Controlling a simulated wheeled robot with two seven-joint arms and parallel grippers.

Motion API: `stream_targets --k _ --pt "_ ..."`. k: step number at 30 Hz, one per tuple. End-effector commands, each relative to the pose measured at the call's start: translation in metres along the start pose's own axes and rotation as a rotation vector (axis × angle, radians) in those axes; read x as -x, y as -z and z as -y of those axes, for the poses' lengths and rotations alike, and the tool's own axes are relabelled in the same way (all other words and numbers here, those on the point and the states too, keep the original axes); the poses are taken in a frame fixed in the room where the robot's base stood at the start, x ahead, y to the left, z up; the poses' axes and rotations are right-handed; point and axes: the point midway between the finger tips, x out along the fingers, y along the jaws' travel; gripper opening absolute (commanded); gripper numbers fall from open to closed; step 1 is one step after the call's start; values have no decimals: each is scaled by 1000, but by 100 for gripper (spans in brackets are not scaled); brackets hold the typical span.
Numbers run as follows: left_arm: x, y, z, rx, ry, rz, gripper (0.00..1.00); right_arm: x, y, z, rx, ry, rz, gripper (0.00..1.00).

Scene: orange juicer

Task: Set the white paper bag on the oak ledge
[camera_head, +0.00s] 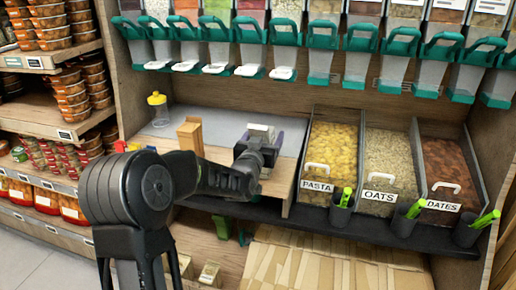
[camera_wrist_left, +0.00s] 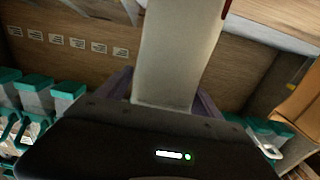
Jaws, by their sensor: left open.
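A pale, upright thing that looks like the white paper bag (camera_head: 262,129) shows behind my left gripper on the counter in the head view; its lower part is hidden. In the left wrist view the pale bag (camera_wrist_left: 180,50) rises between the two fingers. My left gripper (camera_head: 262,146) is open, with one finger on each side of the bag; I cannot tell whether they touch it. The wooden surface that looks like the oak ledge (camera_head: 282,178) shows around and in front of the gripper. My right gripper is not in view.
A wooden block (camera_head: 190,135) and a yellow-capped jar (camera_head: 158,108) stand left of the bag. The pasta bin (camera_head: 331,150) is close on the right, beside oats and dates bins. Teal-handled dispensers (camera_head: 285,33) hang above. A grey strip of counter lies behind the block.

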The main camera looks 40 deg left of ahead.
Motion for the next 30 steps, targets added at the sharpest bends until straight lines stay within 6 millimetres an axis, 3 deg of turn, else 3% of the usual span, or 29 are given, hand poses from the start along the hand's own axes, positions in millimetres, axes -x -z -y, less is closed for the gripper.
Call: stream_targets --k 9,15,20,30 --pt "65 1 0 1 0 -1 75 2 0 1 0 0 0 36" --pt "98 0 0 0 1 -1 75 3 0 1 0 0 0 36" --pt "108 0 0 0 0 -1 75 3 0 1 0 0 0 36" --pt "108 0 0 0 0 -1 75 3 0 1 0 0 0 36"
